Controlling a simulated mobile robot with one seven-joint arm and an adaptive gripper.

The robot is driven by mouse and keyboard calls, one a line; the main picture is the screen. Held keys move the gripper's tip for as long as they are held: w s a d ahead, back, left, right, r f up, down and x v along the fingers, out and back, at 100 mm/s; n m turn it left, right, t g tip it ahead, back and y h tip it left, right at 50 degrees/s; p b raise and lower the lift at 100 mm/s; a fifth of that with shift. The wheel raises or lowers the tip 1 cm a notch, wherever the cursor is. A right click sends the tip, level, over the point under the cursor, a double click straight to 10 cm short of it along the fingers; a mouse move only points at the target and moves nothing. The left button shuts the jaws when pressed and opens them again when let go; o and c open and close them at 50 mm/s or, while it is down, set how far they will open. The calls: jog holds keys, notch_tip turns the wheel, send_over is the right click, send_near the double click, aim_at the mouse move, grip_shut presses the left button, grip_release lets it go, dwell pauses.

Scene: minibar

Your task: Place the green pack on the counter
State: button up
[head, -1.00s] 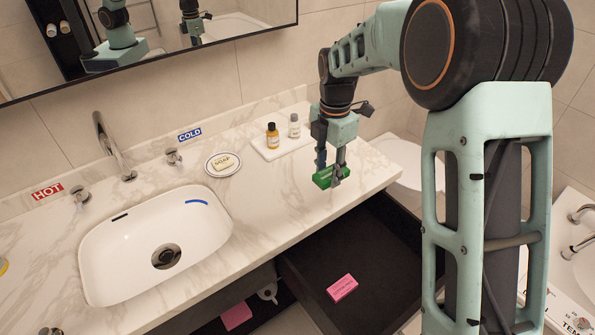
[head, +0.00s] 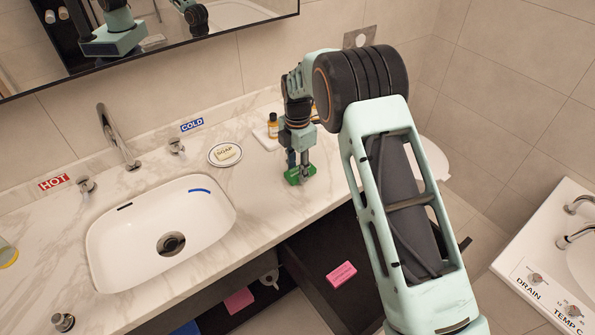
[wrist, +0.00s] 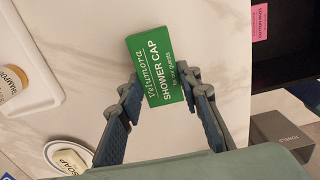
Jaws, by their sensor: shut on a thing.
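The green pack (head: 293,176), labelled "SHOWER CAP", is between the fingers of my gripper (head: 300,168). In the wrist view the green pack (wrist: 157,67) is pinched between the two fingertips of my gripper (wrist: 157,92), near its lower end. The marble counter (head: 250,190) lies directly beneath it. In the head view the pack is over the counter's right part, close to the surface; I cannot tell whether it touches. The gripper hides part of the pack.
The soap on its dish (head: 226,154) is left of the pack. A white tray (head: 266,140) with an amber bottle (head: 273,125) stands behind. The sink (head: 160,232) is farther left. An open dark drawer holding a pink pack (head: 341,274) is below the counter's front edge.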

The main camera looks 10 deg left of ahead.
aim_at(297, 172)
jog(key=shift+f, duration=0.65)
jog(key=shift+f, duration=0.2)
jog(key=o, duration=0.8)
jog(key=shift+o, duration=0.2)
jog(key=shift+r, duration=0.1)
notch_tip(297, 172, up, 12)
jog(key=b, duration=0.1)
jog(key=shift+s, duration=0.1)
